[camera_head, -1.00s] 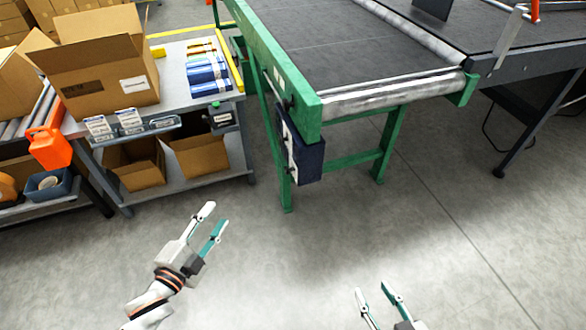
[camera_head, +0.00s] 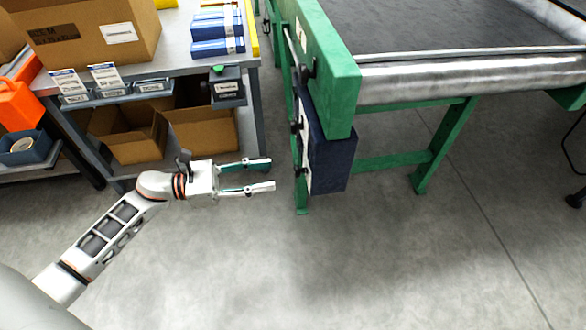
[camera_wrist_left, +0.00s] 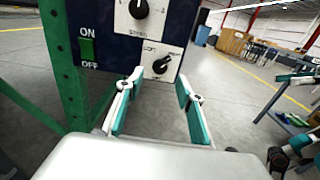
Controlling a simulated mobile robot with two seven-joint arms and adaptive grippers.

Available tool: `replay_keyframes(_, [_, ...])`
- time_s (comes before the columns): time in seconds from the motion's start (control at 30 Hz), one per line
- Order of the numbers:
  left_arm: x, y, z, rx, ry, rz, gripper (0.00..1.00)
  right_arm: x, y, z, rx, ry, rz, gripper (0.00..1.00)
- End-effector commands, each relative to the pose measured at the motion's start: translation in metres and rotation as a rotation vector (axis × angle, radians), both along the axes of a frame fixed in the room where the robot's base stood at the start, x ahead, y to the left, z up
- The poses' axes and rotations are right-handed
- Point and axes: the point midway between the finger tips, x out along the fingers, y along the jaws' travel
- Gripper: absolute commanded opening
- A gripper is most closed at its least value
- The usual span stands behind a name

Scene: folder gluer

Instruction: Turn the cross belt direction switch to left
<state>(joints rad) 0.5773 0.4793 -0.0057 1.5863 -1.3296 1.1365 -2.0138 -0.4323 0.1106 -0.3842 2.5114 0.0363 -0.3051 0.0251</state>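A dark blue control box (camera_head: 330,155) hangs under the green conveyor frame. Its panel faces left, seen edge-on in the head view. In the left wrist view, a black rotary knob (camera_wrist_left: 162,64) sits on a lower white plate with small, partly legible lettering; it appears to be the direction switch. Its exact setting is unclear. Another black knob (camera_wrist_left: 138,9) is above it, and a green ON/OFF switch (camera_wrist_left: 87,48) is to the left. My left gripper (camera_head: 270,175) is open and empty, pointing at the panel, apart from it; its fingers (camera_wrist_left: 160,78) flank the lower knob in the wrist view. My right gripper is out of view.
A green conveyor leg (camera_wrist_left: 60,70) stands left of the panel. The floor in front is clear.

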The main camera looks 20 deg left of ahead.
Motion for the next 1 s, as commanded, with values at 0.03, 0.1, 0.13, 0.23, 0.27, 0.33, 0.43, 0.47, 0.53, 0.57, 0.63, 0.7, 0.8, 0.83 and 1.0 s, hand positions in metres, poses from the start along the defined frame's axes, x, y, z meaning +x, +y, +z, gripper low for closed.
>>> replay_keyframes(0.03, [0.005,-0.007,0.003,-0.003,-0.004,0.0,0.37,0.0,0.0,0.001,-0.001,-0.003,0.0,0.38])
replay_keyframes(0.1, [0.012,-0.017,0.003,-0.005,-0.003,0.0,0.37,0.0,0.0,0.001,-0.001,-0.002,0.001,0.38])
replay_keyframes(0.13, [0.015,-0.021,0.003,-0.005,-0.003,0.0,0.37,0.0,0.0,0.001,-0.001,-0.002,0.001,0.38])
replay_keyframes(0.23, [0.023,-0.033,0.003,-0.005,-0.002,0.001,0.37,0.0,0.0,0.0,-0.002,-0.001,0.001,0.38])
replay_keyframes(0.27, [0.025,-0.037,0.002,-0.004,-0.001,0.001,0.37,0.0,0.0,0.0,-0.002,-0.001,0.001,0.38])
replay_keyframes(0.33, [0.029,-0.043,0.002,-0.004,-0.001,0.001,0.37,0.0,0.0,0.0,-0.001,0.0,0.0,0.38])
replay_keyframes(0.43, [0.033,-0.049,0.002,-0.004,0.001,0.001,0.37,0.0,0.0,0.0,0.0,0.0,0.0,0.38])
replay_keyframes(0.47, [0.034,-0.05,0.001,-0.003,0.001,0.001,0.37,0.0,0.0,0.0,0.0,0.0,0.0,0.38])
replay_keyframes(0.53, [0.035,-0.052,0.001,-0.003,0.002,0.001,0.37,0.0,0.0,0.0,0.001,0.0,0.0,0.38])
replay_keyframes(0.57, [0.035,-0.052,0.001,-0.003,0.002,0.001,0.37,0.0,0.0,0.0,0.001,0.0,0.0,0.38])
replay_keyframes(0.63, [0.035,-0.052,0.001,-0.003,0.003,0.001,0.37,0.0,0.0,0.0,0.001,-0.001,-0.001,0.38])
replay_keyframes(0.7, [0.035,-0.052,0.001,-0.003,0.003,0.001,0.37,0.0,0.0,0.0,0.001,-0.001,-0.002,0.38])
replay_keyframes(0.8, [0.035,-0.052,0.001,-0.003,0.003,0.001,0.3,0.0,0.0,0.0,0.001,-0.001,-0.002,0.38])
replay_keyframes(0.83, [0.035,-0.052,0.001,-0.003,0.003,0.001,0.22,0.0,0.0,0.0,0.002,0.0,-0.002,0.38])
replay_keyframes(1.0, [0.035,-0.052,0.001,-0.003,0.003,0.001,0.0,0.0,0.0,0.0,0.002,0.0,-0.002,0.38])
